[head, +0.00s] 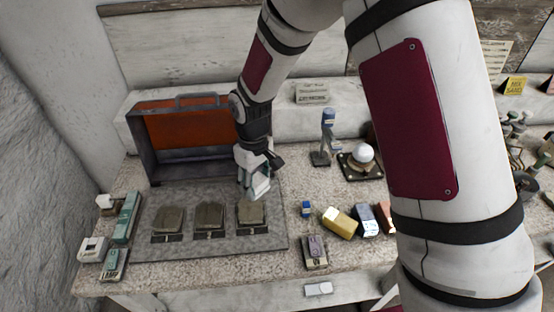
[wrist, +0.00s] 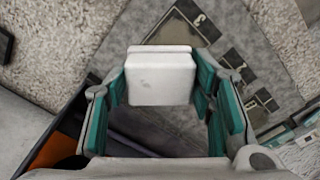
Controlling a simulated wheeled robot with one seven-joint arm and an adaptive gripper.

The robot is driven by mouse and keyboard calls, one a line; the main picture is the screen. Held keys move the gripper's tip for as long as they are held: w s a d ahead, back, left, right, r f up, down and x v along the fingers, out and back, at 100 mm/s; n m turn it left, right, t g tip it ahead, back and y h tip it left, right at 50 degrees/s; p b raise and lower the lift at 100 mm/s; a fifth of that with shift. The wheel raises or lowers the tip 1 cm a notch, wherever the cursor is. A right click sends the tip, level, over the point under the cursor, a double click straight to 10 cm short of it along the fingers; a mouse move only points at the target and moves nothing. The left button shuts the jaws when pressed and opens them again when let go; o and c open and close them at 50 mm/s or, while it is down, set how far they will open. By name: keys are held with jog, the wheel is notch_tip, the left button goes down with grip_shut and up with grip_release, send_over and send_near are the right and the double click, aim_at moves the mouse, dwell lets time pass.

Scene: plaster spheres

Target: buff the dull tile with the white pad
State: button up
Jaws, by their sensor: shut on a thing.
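My gripper (head: 259,188) is shut on a white pad, just behind and above the right end of a row of three tiles. The white pad (wrist: 160,78) shows between the teal-lined fingers (wrist: 170,95) in the wrist view; in the head view the gripper mostly hides it. The left tile (head: 168,220), middle tile (head: 209,215) and right tile (head: 250,213) are dull grey-brown and lie on a grey mat (head: 270,242), each with a dark label in front. I cannot tell which one is the dull tile. I cannot tell if the pad touches anything.
An open case with an orange lining (head: 187,128) stands behind the mat. Teal boxes (head: 126,217) lie at the left. A white ball on a dark stand (head: 363,153), a small blue-topped post (head: 327,140) and a yellow block (head: 340,222) are to the right. My arm covers the right side.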

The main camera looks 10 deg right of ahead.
aim_at(252, 219)
jog(key=shift+s+a+f+n, duration=0.2)
jog(key=shift+s+a+n, duration=0.05)
jog(key=shift+s, duration=0.3)
jog(key=shift+s+a+f+n, duration=0.2)
jog(key=shift+s+a+n, duration=0.05)
jog(key=shift+s, duration=0.25)
jog(key=shift+f+b, duration=1.4)
jog(key=shift+f, duration=1.9)
jog(key=shift+f, duration=0.35)
jog(key=shift+s, duration=0.1)
jog(key=shift+s+a+r, duration=0.15)
jog(key=shift+s+a, duration=0.1)
jog(key=shift+a, duration=0.05)
jog(key=shift+s+a, duration=0.3)
jog(key=shift+w+d+f+b, duration=0.2)
jog(key=shift+w+d+b, duration=0.15)
jog(key=shift+w+d, duration=0.95)
jog(key=shift+s+a+r+p, duration=0.15)
jog(key=shift+s+a+p, duration=0.45)
jog(key=shift+s+a, duration=0.75)
